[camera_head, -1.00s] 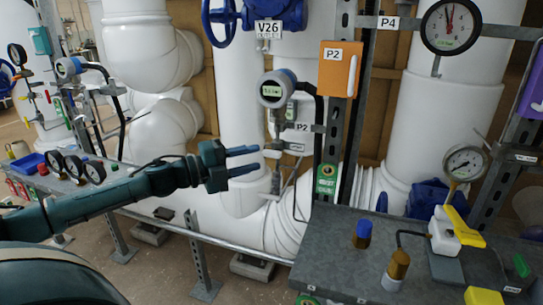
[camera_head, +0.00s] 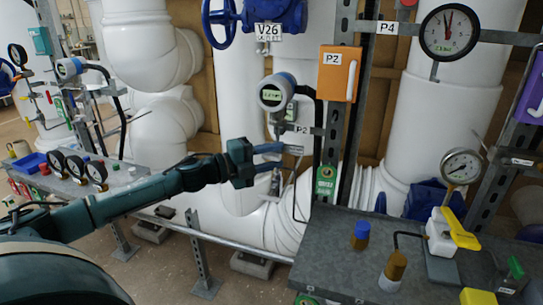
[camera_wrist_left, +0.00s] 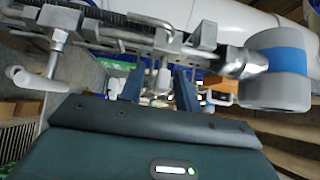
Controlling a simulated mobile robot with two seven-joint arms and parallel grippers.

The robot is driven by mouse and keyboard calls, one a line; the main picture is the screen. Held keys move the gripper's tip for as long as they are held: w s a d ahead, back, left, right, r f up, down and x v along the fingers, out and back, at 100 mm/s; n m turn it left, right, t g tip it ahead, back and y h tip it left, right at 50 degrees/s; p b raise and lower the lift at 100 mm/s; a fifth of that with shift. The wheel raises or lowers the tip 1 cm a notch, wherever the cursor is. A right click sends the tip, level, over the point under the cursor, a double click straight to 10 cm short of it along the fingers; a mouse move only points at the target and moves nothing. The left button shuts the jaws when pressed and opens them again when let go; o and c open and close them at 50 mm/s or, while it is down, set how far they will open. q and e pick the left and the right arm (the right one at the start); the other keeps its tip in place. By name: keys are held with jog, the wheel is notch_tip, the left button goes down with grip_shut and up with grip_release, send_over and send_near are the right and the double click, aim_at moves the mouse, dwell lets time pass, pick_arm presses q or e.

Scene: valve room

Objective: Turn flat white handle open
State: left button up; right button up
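My left gripper (camera_head: 274,157) is at the thin pipework below the P2 transmitter (camera_head: 275,92). A larger white lever (camera_wrist_left: 38,81) sits on the pipework at the left of that view. I cannot tell for sure which is the flat white handle. In the head view the gripper hides most of this spot. My right gripper is not seen.
An orange P2 box (camera_head: 339,74) and a metal post stand right of the pipework. A grey bench (camera_head: 330,243) with a yellow-handled valve (camera_head: 455,228) and gauge (camera_head: 462,167) is at lower right. Thick white pipes (camera_head: 240,120) stand behind.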

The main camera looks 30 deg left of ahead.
pick_arm(q)
grip_shut()
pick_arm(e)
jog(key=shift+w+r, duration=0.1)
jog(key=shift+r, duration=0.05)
pick_arm(q)
jog(key=shift+f, duration=0.1)
